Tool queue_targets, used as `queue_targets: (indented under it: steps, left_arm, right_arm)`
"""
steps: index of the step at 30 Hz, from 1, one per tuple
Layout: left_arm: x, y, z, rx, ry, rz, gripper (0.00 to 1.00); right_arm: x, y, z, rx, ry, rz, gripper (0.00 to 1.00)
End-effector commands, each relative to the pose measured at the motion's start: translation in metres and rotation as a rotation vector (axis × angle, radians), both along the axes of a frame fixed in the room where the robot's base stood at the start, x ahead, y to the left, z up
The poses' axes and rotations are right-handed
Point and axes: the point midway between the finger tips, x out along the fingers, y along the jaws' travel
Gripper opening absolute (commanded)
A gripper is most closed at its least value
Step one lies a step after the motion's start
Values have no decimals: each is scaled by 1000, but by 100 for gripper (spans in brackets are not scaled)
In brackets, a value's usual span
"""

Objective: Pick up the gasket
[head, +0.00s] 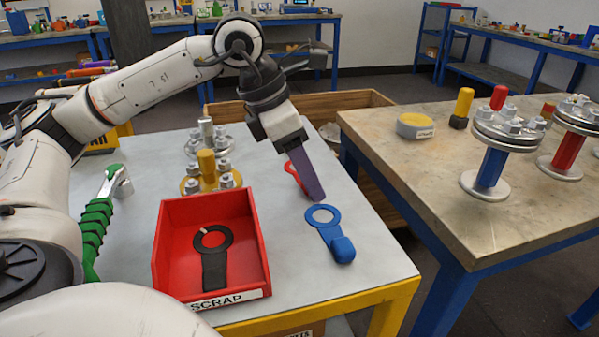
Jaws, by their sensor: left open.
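Several ring-shaped pieces with tabs look like gaskets. A blue gasket (323,216) lies flat on the grey-white table, its thick tab toward the front. A red gasket (290,170) is behind it, partly hidden by my left gripper. A black gasket (212,240) lies in the red scrap bin. My left gripper (317,197) points down with purple fingers, open, its tips just above and behind the blue ring in the picture. Only one finger shows clearly, and I see nothing held in it. Whether the tips touch the red gasket cannot be told. My right gripper is not in view.
The red scrap bin (160,255) stands left of the blue gasket. Behind it are a yellow flanged vessel (207,163) and a grey one. A green-handled tool (97,220) lies left. A second table (430,170) on the right holds blue and red flanged vessels.

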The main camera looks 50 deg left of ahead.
Motion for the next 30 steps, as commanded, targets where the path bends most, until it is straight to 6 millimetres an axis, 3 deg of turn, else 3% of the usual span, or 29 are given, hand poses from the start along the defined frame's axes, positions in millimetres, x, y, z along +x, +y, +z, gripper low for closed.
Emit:
queue_targets:
  steps: [6,13,23,30]
  left_arm:
    - [0,0,-1,0,0,0,48]
    - [0,0,-1,0,0,0,11]
    - [1,0,4,0,-1,0,10]
    - [1,-1,48,-2,-4,0,10]
  right_arm:
    - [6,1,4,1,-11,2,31]
    - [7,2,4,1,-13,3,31]
    - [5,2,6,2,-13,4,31]
    - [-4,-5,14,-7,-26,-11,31]
